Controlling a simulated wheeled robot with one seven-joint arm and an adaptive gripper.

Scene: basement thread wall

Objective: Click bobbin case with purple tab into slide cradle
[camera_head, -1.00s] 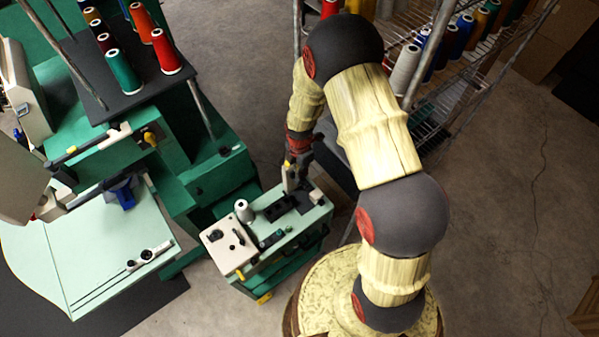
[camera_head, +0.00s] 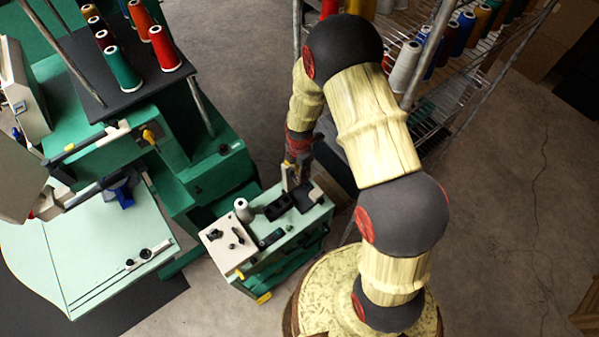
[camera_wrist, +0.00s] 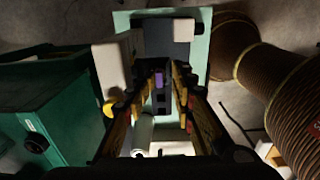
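My gripper (camera_head: 292,184) points down over the far end of the small green cart. In the wrist view its two fingers (camera_wrist: 161,78) stand apart. A small purple tab (camera_wrist: 159,78) shows between the fingertips, at the upper end of a black slotted block (camera_wrist: 161,99). The bobbin case under the tab is too dark to make out. I see no clear grip on it. The black block also shows in the head view (camera_head: 278,208), just left of and nearer than my gripper. I cannot clearly pick out the slide cradle; a small dark fixture (camera_head: 271,238) sits in front of the block.
A green sewing machine (camera_head: 215,170) stands close on the left. A wire rack (camera_head: 455,100) with thread spools stands behind. Open floor lies to the right.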

